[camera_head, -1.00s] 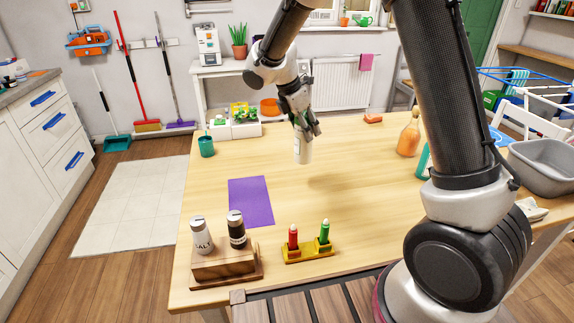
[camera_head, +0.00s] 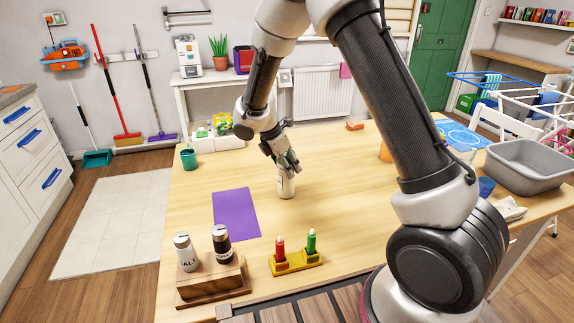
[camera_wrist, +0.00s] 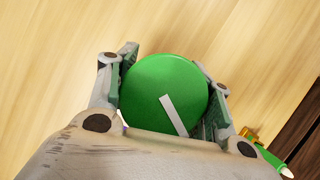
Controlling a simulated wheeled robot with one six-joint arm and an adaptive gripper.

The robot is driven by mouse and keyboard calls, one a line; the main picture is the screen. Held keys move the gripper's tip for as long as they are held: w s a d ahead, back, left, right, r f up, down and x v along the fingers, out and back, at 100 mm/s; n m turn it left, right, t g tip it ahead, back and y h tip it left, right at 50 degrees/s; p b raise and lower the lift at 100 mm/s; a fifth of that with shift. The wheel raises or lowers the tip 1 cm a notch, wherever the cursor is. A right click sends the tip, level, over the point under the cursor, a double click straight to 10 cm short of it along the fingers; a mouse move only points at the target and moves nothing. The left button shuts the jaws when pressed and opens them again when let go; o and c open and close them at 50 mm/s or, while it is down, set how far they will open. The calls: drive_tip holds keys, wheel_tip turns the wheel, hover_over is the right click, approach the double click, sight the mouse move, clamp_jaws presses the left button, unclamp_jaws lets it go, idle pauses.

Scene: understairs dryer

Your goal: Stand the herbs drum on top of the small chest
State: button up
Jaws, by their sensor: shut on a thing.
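A white drum (camera_head: 287,187) hangs upright or nearly so from my gripper (camera_head: 284,164), above the table right of the purple mat. In the wrist view its round green lid (camera_wrist: 165,85) with a white stripe sits between the two fingers, which are shut on it. I take it for the herbs drum; its label cannot be read. The small wooden chest (camera_head: 226,283) stands at the table's front left. A white salt drum (camera_head: 185,252) and a dark drum (camera_head: 221,244) stand side by side on it. Whether the held drum touches the table is unclear.
The purple mat (camera_head: 237,213) lies behind the chest. A yellow stand (camera_head: 297,262) with a red and a green bottle stands right of the chest. The middle of the table is clear.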

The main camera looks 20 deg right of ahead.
drive_tip(key=shift+f, duration=0.15)
drive_tip(key=o, duration=1.5)
